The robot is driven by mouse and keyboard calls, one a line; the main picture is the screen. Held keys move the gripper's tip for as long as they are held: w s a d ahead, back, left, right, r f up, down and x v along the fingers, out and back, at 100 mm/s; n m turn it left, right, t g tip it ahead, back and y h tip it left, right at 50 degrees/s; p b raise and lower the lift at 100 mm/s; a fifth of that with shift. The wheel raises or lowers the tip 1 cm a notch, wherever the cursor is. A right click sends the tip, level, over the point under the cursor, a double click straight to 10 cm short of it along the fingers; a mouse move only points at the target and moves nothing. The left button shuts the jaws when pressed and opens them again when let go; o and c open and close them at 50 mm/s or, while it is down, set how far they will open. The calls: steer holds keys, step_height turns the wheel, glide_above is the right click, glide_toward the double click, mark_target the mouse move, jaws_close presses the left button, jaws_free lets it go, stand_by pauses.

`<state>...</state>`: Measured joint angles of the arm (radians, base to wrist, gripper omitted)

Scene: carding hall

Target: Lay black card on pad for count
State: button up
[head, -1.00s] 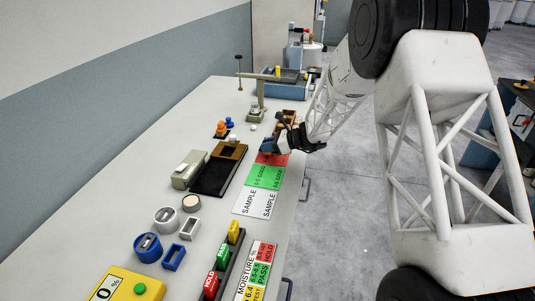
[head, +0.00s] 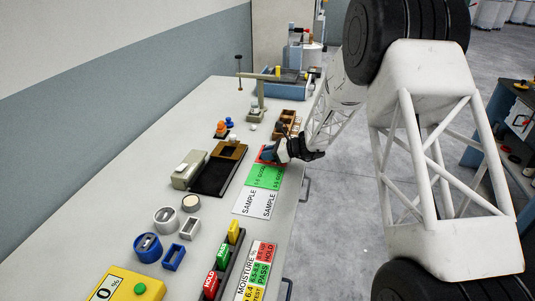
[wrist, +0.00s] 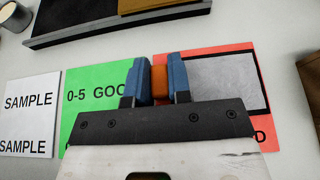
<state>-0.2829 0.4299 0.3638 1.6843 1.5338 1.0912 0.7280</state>
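My gripper (head: 270,153) is over the red panel at the far end of the coloured strip. In the wrist view its blue fingers (wrist: 159,80) are shut on an orange block (wrist: 159,78). Right beside the fingers is a black-edged card (wrist: 267,100) with a pale grey patch covering most of its face. It is over the red panel (wrist: 240,46); I cannot tell whether it touches the panel or is joined to the orange block. The green panel (wrist: 85,85) reads "0-5 GOOD", and white SAMPLE panels (wrist: 28,112) lie left of it. My gripper hides part of the strip.
A brown wooden rack (head: 287,121) stands just beyond my gripper. A black tray (head: 207,183) with a brown block (head: 230,150) and a grey box (head: 187,171) are left of the strip. Orange and blue knobs (head: 222,127) stand behind. Coloured tags (head: 222,255) stand nearer.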

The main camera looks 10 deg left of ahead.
steer(key=o, duration=0.4)
steer(key=shift+o, duration=0.2)
steer(key=shift+r, duration=0.2)
steer(key=v, duration=1.2)
steer(key=shift+d, duration=0.1)
stand_by(0.4)
